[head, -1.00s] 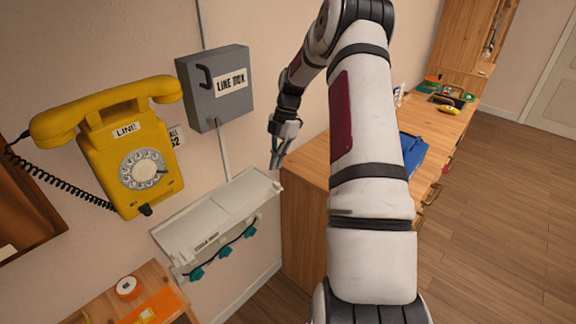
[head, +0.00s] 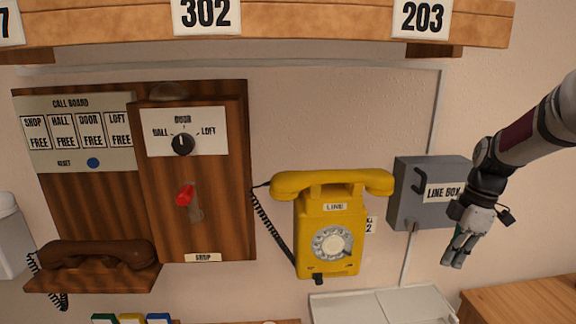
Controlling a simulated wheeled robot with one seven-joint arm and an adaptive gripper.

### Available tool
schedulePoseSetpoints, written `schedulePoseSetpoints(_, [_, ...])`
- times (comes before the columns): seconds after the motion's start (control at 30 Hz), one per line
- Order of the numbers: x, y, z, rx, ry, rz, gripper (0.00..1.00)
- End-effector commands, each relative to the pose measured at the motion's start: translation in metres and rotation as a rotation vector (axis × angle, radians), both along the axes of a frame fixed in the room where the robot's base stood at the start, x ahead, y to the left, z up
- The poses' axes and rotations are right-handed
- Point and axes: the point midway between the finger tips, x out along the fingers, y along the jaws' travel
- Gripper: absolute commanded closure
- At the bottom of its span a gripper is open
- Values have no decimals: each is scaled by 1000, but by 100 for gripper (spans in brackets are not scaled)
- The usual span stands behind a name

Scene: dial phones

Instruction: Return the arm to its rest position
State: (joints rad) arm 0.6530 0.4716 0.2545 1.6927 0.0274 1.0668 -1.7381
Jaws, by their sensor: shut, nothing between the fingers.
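My arm enters from the right edge in the head view. My gripper (head: 458,250) hangs pointing down in front of the wall, just below and right of the grey line box (head: 408,205). It is shut and empty, and it overlaps the box's lower right side in the picture. The yellow dial phone (head: 344,235) is on the wall left of the line box, with its handset (head: 330,183) on top.
A numbered shelf (head: 300,27) runs above. A pale tray (head: 385,305) and a wooden cabinet top (head: 525,300) lie below my gripper.

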Motion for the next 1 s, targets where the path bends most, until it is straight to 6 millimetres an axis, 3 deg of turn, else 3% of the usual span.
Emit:
schedulePoseSetpoints(0.03, [-7,16,18,-31,-5,-46,100])
schedulePoseSetpoints(0.2, [-37,60,63,-106,-29,-244,100])
schedulePoseSetpoints(0.5, [-108,125,117,-150,-129,-615,100])
schedulePoseSetpoints(0.73, [-172,162,134,-91,-218,-901,100])
schedulePoseSetpoints(1.0, [-236,187,128,53,-275,-1191,100])
